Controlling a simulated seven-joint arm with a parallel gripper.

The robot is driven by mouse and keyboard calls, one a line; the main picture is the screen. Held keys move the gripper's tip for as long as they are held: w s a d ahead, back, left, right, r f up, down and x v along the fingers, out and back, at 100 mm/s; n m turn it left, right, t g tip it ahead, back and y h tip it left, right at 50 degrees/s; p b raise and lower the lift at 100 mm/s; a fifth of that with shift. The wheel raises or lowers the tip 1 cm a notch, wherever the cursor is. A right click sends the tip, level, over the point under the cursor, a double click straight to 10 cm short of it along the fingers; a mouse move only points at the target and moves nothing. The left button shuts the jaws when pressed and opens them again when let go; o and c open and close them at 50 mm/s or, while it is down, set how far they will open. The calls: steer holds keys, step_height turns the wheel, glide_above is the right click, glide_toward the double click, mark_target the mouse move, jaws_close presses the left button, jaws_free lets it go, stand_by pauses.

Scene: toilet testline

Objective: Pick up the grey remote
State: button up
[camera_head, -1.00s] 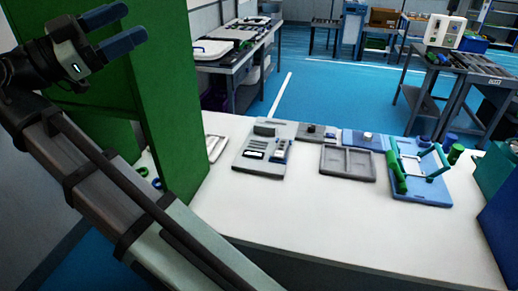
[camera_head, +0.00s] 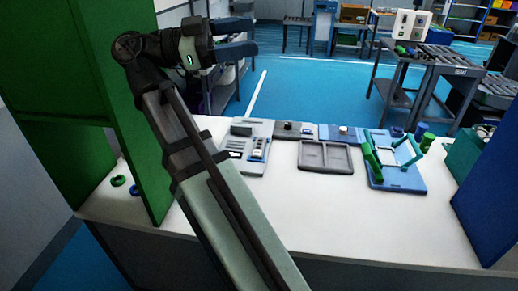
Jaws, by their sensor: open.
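My gripper (camera_head: 248,37) is raised at the upper left in the head view, its two blue fingers apart and empty. It is well above and behind the white table (camera_head: 300,215). I cannot single out the grey remote with certainty. A grey panel (camera_head: 262,129) lies on the table, with a dark block (camera_head: 241,130) and a small pale, dark-marked item (camera_head: 259,146) on it. That small item is too small to identify.
A green cabinet (camera_head: 145,120) stands at the left, with green and blue rings (camera_head: 118,180) beside it. A dark grey tray (camera_head: 326,172) and a blue board with a green-handled frame (camera_head: 408,187) lie right of the panel. The table's front is clear.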

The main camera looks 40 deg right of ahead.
steer(key=w+d+f+n+t+y, duration=0.2)
steer(key=w+d+f+n+t, duration=0.2)
steer(key=w+d+f+n, duration=0.45)
steer(key=n+t+y, duration=0.6)
steer(key=n+y, duration=0.4)
steer(key=y, duration=0.4)
glide_above(258, 147)
step_height(258, 147, down, 31)
steer(key=shift+d+f, duration=0.1)
steer(key=shift+f, duration=6.2)
steer(key=shift+c, duration=0.4)
steer(key=c, duration=1.2)
